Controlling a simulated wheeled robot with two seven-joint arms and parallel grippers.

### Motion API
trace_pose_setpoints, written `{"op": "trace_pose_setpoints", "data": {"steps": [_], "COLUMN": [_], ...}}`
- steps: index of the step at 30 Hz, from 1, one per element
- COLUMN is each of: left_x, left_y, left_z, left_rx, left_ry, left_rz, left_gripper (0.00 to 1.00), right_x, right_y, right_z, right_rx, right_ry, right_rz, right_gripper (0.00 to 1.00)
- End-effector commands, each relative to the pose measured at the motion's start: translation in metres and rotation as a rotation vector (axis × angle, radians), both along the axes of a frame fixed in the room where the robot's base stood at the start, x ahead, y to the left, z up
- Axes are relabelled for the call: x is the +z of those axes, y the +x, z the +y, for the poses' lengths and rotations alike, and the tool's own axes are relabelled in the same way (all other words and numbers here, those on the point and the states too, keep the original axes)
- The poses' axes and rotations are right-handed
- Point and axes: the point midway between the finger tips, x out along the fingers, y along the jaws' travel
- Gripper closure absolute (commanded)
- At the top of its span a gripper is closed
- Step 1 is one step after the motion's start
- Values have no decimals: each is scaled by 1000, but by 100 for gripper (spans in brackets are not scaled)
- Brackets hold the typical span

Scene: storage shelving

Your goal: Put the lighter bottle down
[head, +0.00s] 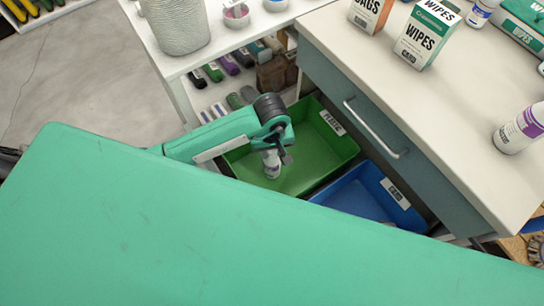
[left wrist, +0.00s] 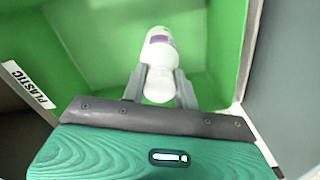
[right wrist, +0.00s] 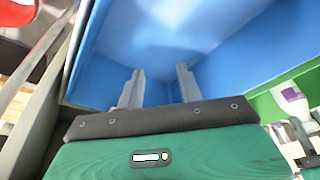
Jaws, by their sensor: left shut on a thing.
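My left gripper (head: 279,152) reaches down into the green bin (head: 313,172), which bears a "PLASTIC" label. It is shut on a small white bottle (head: 271,167) with a purple label. In the left wrist view the bottle (left wrist: 160,55) lies between the two fingers, its far end towards the bin's inside. I cannot tell if it touches the bin floor. The right wrist view shows this bottle (right wrist: 291,100) at the right edge. My right gripper (right wrist: 160,70) is open and empty over the blue bin (right wrist: 215,65); it is hidden in the head view.
The blue bin (head: 352,196) stands beside the green one. A counter with a drawer handle (head: 375,130) rises on the right, bearing a wipes box (head: 425,38) and another white bottle with a purple band (head: 522,130). A white shelf (head: 205,58) stands behind. My turquoise body fills the front.

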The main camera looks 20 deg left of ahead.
Motion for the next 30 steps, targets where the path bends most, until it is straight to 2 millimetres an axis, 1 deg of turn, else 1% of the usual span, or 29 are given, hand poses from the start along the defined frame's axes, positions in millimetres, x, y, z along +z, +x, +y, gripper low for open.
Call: {"op": "trace_pose_setpoints", "data": {"steps": [5,9,12,15,24,25,27,28,30], "left_x": [-13,-36,-46,-46,-49,-48,-48,-48,-48], "left_y": [-1,-1,-1,0,0,0,0,0,0], "left_z": [0,0,0,0,0,0,0,0,0], "left_rx": [2,2,2,0,0,0,0,0,0], "left_ry": [0,0,0,0,0,0,0,0,0], "left_rz": [4,4,2,0,0,0,0,0,0], "left_gripper": [100,100,100,100,100,66,53,48,48], "right_x": [2,3,10,15,8,10,13,14,16], "right_y": [0,0,1,0,-7,-7,-6,-6,-5], "right_z": [0,0,0,0,-1,-1,-1,-1,-1], "right_rx": [1,1,0,0,0,0,0,0,0], "right_ry": [-1,0,2,2,1,1,1,2,3], "right_rz": [-4,-6,-16,-20,1,0,-7,-10,-15], "right_gripper": [64,64,64,64,64,64,64,64,64]}}
